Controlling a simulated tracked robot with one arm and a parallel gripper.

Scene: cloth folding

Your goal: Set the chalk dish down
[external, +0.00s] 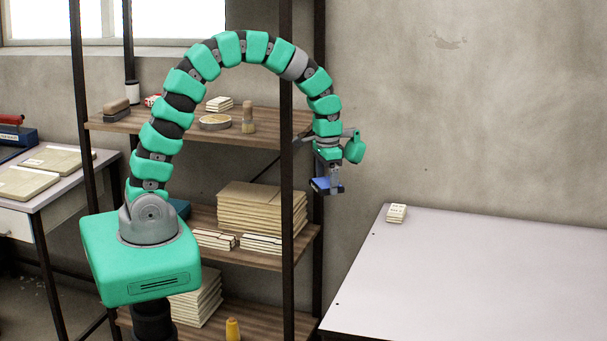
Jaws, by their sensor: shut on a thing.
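My gripper (333,178) hangs from the arched arm at the right side of the shelf rack, pointing down. It is shut on a small dark blue thing, the chalk dish (321,186), which is held in the air and looks slightly tilted. Its inside and any chalk in it cannot be made out. The dish appears up and to the left of the pale table's far left corner, in front of the wall. It touches no surface that I can see.
The pale table (480,280) at the right is mostly bare, with a small cream block (396,213) near its far left corner. The rack's dark post (287,200) stands left of my gripper. Its upper shelf (270,130) holds a round shallow container (215,122) and other small items.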

